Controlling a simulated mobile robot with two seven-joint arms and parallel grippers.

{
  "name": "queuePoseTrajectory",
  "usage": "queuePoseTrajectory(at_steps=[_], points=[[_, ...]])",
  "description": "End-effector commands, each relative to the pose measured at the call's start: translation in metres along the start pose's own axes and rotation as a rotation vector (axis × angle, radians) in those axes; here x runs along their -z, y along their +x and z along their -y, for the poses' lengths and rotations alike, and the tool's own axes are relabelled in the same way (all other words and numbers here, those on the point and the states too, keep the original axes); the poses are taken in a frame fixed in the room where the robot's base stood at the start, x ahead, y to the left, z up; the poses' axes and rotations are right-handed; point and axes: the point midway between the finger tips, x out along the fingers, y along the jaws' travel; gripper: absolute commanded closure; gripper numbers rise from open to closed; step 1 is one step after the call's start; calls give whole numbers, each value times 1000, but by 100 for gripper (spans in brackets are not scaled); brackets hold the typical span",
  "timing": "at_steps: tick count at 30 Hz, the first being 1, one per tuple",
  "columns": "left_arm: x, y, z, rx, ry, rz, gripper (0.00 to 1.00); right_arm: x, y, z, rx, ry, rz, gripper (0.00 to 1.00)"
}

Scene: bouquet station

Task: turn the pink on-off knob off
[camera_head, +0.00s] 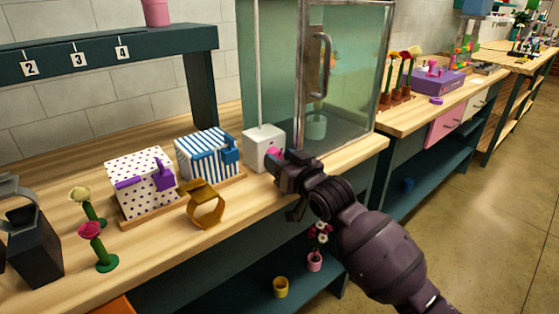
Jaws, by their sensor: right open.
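The pink on-off knob (273,153) sits on the front of a small white box (263,139) on the bench, beside the glass cabinet. My right gripper (287,175) is at the knob, coming in from the lower right. It is open, and its fingers partly cover the knob and the box's right side. I cannot tell whether the fingers touch the knob, or which way the knob is turned. My left gripper is not in view.
A glass cabinet (350,70) with a metal handle stands behind the box. To the left are a blue-striped box (205,152), a purple-dotted box (140,180), a gold ring-shaped piece (207,210) and flowers on green stands. A shelf below holds small pots.

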Motion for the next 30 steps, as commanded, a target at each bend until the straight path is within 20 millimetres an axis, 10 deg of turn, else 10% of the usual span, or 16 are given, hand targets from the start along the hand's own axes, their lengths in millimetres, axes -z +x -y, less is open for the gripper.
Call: queuePoseTrajectory(at_steps=[12, 19, 30], points=[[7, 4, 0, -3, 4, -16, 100, 1, 6, 0, 0, -1, -1, 51], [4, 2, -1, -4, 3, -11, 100, 1, 6, 0, 0, -1, -1, 84], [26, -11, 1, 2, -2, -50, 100, 9, 6, 1, 0, -268, -23, 85]])
